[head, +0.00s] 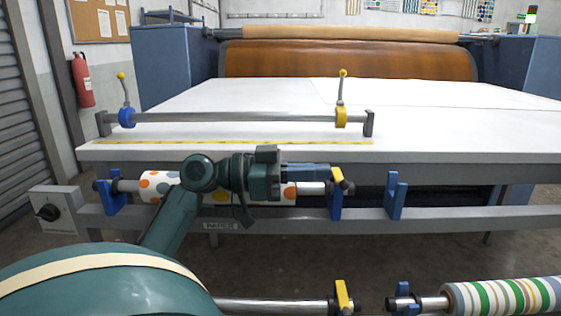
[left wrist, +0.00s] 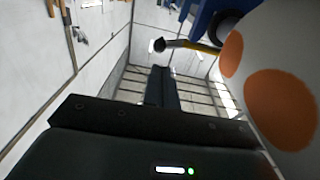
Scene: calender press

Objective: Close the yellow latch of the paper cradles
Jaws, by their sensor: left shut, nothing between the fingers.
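A yellow latch (head: 337,174) with a dark tip tops the blue cradle (head: 336,201) at the right end of the dotted paper roll (head: 162,186). In the left wrist view this latch (left wrist: 200,46) juts out from the blue cradle (left wrist: 205,18), its black knob to the left. My left gripper (head: 326,169) is shut and empty, lying along the roll with its tips close to the latch. In the left wrist view its fingers (left wrist: 160,72) are together just below the knob; contact cannot be told. Another yellow latch (head: 342,293) is on a nearer bar. My right gripper is out of view.
A blue cradle (head: 112,198) holds the roll's left end; an empty blue cradle (head: 395,196) stands right. A striped roll (head: 510,296) lies at front right. Behind is a white table (head: 430,110) with a metal bar (head: 230,117). A control box (head: 55,211) stands left.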

